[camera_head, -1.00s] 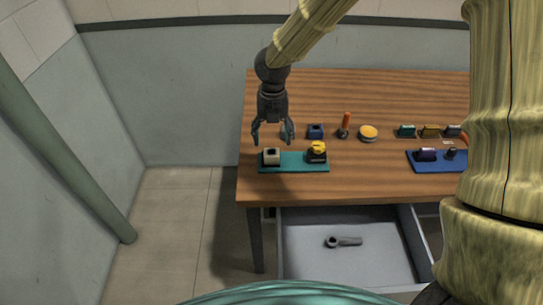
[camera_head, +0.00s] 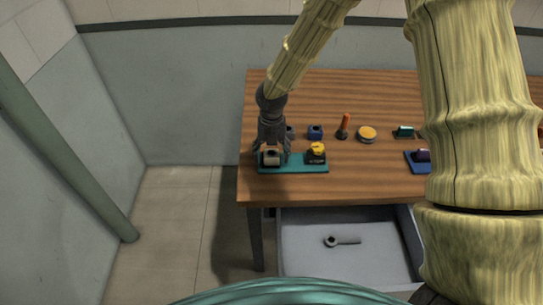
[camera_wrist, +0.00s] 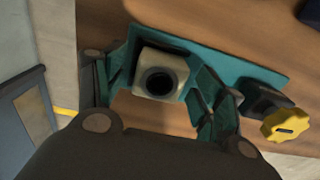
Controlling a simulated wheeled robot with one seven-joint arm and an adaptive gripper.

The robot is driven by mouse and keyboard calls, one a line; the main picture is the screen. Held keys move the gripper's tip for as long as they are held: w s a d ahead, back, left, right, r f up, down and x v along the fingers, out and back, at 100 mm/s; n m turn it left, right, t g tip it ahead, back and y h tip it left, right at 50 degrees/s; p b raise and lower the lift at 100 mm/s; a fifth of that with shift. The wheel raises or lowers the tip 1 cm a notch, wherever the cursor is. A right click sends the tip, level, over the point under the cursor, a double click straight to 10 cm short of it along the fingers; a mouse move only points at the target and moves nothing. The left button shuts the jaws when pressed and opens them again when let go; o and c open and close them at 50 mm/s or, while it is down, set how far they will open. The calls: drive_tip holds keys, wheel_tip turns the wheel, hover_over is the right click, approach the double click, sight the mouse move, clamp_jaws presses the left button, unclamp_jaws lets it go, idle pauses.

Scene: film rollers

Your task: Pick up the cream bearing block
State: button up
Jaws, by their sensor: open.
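The cream bearing block (camera_wrist: 161,75) has a dark round bore and sits on the teal mat (camera_wrist: 262,72) at its left end. In the head view the block (camera_head: 271,160) shows low between my fingers, partly covered by them. My gripper (camera_head: 271,153) is open and lowered around the block. In the wrist view my gripper's fingers (camera_wrist: 155,92) stand on both sides of the block, with gaps still visible. I cannot tell whether either finger touches it.
A black block with a yellow knob (camera_head: 317,153) stands on the mat's right end. Behind are a blue block (camera_head: 315,132), an orange-handled tool (camera_head: 344,126) and a yellow-topped disc (camera_head: 367,134). An open drawer (camera_head: 300,250) below holds a grey wrench-like part (camera_head: 342,241).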

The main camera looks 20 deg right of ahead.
drive_tip(key=c, duration=1.4)
drive_tip(key=shift+w+r, duration=0.1)
drive_tip(key=shift+r, duration=0.05)
